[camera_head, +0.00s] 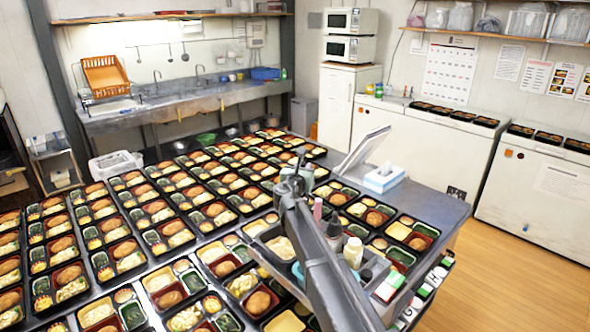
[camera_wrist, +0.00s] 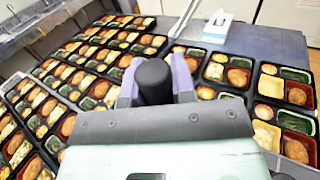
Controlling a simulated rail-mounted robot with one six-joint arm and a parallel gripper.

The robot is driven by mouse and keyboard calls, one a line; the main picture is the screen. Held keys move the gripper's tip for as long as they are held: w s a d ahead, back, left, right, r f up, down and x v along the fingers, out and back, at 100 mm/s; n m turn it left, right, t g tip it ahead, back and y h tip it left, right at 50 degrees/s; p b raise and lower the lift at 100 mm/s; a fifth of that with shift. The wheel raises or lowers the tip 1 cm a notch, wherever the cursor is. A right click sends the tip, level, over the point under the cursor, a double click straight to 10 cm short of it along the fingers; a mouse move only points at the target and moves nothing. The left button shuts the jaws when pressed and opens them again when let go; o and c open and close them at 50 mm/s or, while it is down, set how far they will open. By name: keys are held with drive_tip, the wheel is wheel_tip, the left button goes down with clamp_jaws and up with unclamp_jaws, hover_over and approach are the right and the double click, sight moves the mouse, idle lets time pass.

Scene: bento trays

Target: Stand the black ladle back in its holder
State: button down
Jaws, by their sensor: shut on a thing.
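My gripper (camera_wrist: 155,82) has purple fingers. It is shut on a black, round-ended piece, which I take to be the black ladle (camera_wrist: 153,76), seen end-on in the wrist view. The rest of the ladle is hidden behind the gripper. In the head view my gripper (camera_head: 293,184) is small and dark at the far end of my arm, above the table of bento trays. The ladle cannot be told apart from it there. I cannot make out the ladle's holder in either view.
Rows of filled bento trays (camera_head: 125,255) cover most of the table (camera_head: 437,197). A tissue box (camera_head: 384,179) stands near its back right corner, beside a tilted white panel (camera_head: 361,151). Several bottles (camera_head: 353,251) stand right of my arm. Bare tabletop shows around the tissue box.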

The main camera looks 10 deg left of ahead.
wheel_tip(320, 180, down, 9)
drive_tip(key=b, duration=0.9)
drive_tip(key=shift+a+f, duration=0.1)
drive_tip(key=shift+f, duration=0.1)
drive_tip(key=shift+r, duration=0.1)
drive_tip(key=c, duration=0.9)
unclamp_jaws()
drive_tip(key=shift+o, duration=0.2)
drive_tip(key=shift+s, duration=0.1)
drive_tip(key=v, duration=1)
drive_tip(key=shift+s, duration=0.35)
